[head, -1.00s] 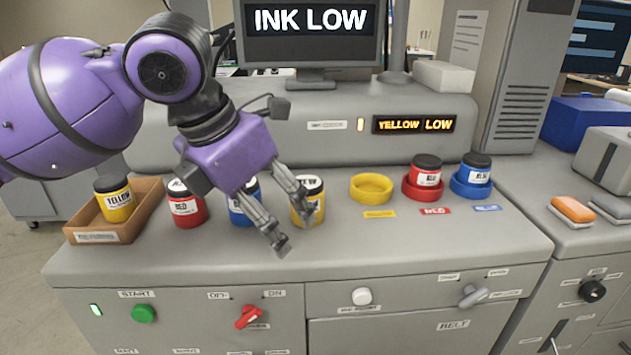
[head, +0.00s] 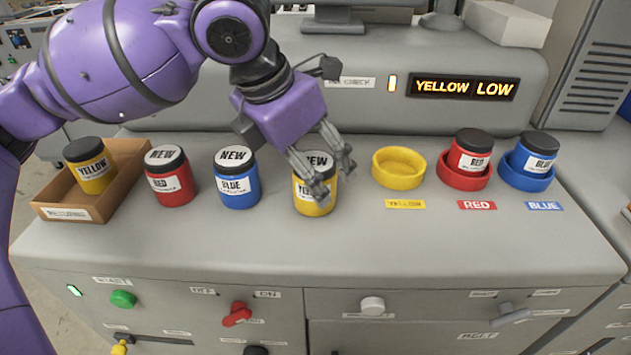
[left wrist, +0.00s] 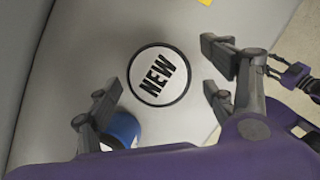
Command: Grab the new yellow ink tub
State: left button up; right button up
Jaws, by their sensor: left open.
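The new yellow ink tub (head: 314,203) stands upright on the machine top, with a white "NEW" lid and a black rim. My left gripper (head: 334,180) is open, its fingers reaching down in front of and beside the tub's right part, partly hiding its lid and label. In the left wrist view the tub's round NEW lid (left wrist: 159,76) shows between the spread fingers of my left gripper (left wrist: 163,84), with bare surface visible between. A small grey and purple part at that view's right edge looks like my right gripper (left wrist: 288,76); its jaws are unclear.
A new blue tub (head: 237,180) and new red tub (head: 170,180) stand left. An old yellow tub (head: 91,168) sits in a brown tray (head: 122,188). Right are an empty yellow ring (head: 398,180), and red (head: 468,162) and blue tubs (head: 534,155) in rings. The front strip is clear.

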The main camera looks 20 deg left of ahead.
pick_arm(q)
jog(key=shift+x, duration=1.1)
pick_arm(e)
jog(key=shift+w+a+r, duration=0.1)
jog(key=shift+w+r, duration=0.1)
jog(key=shift+w, duration=0.4)
pick_arm(q)
jog(key=c, duration=1.5)
pick_arm(e)
jog(key=shift+s+a+f, duration=0.1)
jog(key=shift+s, duration=0.05)
pick_arm(q)
jog(key=shift+r, duration=0.1)
